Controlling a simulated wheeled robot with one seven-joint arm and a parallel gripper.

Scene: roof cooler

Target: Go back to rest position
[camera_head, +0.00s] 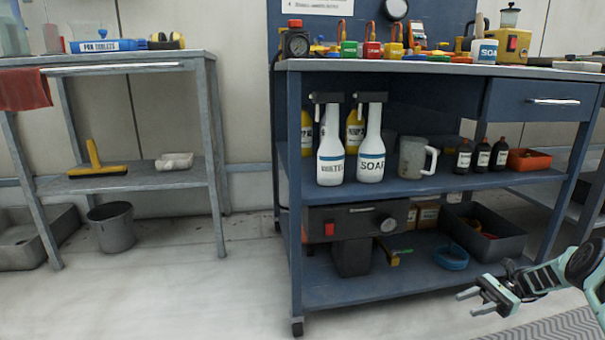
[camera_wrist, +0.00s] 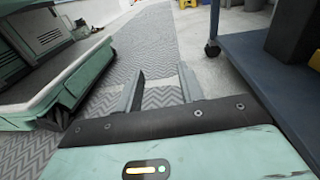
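My gripper (camera_head: 470,301) is at the lower right of the head view, low and in front of the blue workbench (camera_head: 430,66). Its two fingers are apart with nothing between them. In the wrist view my gripper (camera_wrist: 161,88) shows the same open fingers, with patterned grey floor beyond them. Part of my arm is cut off at the right edge of the head view.
The workbench's leg and caster (camera_wrist: 212,47) stand close to the right of my gripper in the wrist view. Spray bottles (camera_head: 370,145) and a jug (camera_head: 416,158) stand on its middle shelf. A metal table (camera_head: 100,60) and grey bucket (camera_head: 112,228) are left. Floor between is clear.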

